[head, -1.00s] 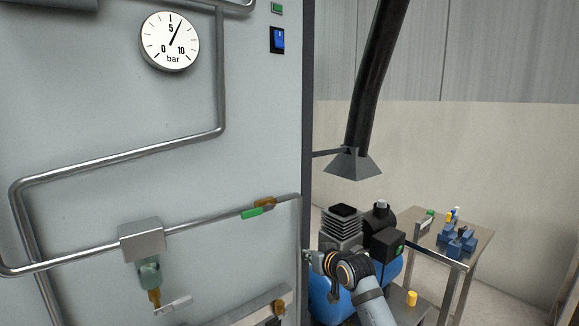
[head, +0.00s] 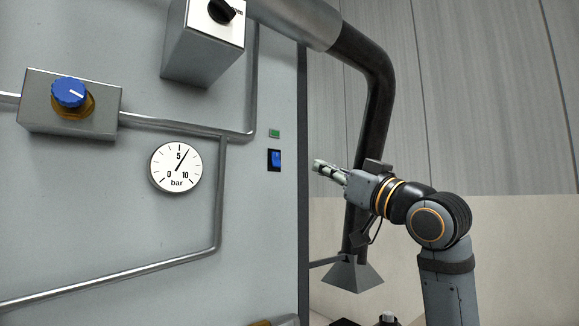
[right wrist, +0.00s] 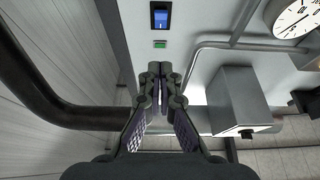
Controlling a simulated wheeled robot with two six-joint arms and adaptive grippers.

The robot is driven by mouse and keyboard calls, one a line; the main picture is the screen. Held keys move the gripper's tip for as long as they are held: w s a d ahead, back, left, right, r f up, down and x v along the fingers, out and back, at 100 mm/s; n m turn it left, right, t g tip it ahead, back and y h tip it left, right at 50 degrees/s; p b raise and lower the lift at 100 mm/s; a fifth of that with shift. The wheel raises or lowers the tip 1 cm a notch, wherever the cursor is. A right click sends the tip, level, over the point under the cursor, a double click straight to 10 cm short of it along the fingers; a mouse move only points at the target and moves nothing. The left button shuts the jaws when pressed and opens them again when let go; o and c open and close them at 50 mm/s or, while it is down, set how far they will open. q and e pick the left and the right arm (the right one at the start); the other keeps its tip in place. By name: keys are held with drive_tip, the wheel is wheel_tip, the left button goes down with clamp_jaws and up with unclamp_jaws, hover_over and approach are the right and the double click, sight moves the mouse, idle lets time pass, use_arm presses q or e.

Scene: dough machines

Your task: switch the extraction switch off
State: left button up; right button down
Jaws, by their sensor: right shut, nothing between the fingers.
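A blue rocker switch (head: 274,160) in a black frame sits near the right edge of the grey panel. A small green indicator (head: 274,133) is just above it. No label is readable, but this looks like the extraction switch. My right gripper (head: 318,167) is shut and empty, right of the switch at nearly its height, and apart from it. In the right wrist view, which is turned over, the rocker switch (right wrist: 160,16) and green indicator (right wrist: 160,44) lie beyond the shut fingertips (right wrist: 159,68). My left gripper is out of view.
A pressure gauge (head: 176,167), a blue knob (head: 69,92) on a valve block, and a box with a black rotary knob (head: 222,10) are on the panel. Steel pipes run across it. A dark extraction duct (head: 377,95) with a hood (head: 353,275) hangs behind my right arm.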

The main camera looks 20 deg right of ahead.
drive_tip(key=p, duration=0.6)
approach(276, 160)
wheel_tip(276, 160, up, 4)
drive_tip(key=w, duration=0.2)
drive_tip(key=w+a+p, duration=0.1)
drive_tip(key=w+p, duration=0.1)
drive_tip(key=shift+w+a+f, duration=0.2)
drive_tip(key=shift+a+f, duration=0.1)
drive_tip(key=shift+f, duration=0.1)
drive_tip(key=shift+w+f, duration=0.35)
drive_tip(key=shift+w, duration=0.05)
drive_tip(key=shift+a, duration=0.1)
